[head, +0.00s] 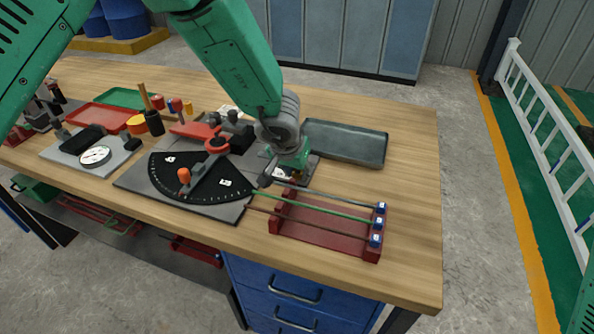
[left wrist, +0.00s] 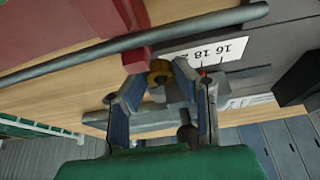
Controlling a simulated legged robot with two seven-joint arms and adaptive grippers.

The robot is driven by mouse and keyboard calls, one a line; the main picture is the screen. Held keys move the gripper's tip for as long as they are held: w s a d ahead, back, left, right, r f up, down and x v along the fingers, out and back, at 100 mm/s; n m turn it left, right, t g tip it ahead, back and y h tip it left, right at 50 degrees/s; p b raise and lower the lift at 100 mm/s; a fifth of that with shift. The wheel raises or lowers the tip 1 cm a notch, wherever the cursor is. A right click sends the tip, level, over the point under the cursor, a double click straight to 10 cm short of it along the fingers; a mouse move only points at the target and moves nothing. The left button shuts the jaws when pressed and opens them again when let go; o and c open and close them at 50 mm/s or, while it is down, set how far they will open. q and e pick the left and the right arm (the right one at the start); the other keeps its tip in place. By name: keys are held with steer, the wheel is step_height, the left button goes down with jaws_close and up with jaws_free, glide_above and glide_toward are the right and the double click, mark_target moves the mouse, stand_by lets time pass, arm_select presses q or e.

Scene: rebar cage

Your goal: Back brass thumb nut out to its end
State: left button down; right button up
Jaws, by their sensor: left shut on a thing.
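The brass thumb nut (left wrist: 160,70) shows in the left wrist view as a small golden-brown round piece between my fingertips. My left gripper (left wrist: 158,84) is shut on it, with one blue-grey finger pad on each side. A grey metal part lies just behind the nut, between the fingers. A white scale plate (left wrist: 205,52) with printed numbers is beside the nut. In the head view my left gripper (head: 283,180) is low over the bench, at the near left of the dark tray, and hides the nut. My right gripper is not in view.
A red rack (head: 325,236) holding rods with blue tags stands close to the gripper's right. A dark rod (left wrist: 130,43) crosses the left wrist view. A black angle plate (head: 200,177) lies left, and a grey-green tray (head: 345,143) behind. The bench's right end is clear.

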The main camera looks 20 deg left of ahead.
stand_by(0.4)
arm_select(q)
steer(key=c, duration=1.3)
jaws_free()
steer(key=v, duration=1.1)
steer(key=shift+r, duration=0.4)
steer(key=shift+s, duration=0.15)
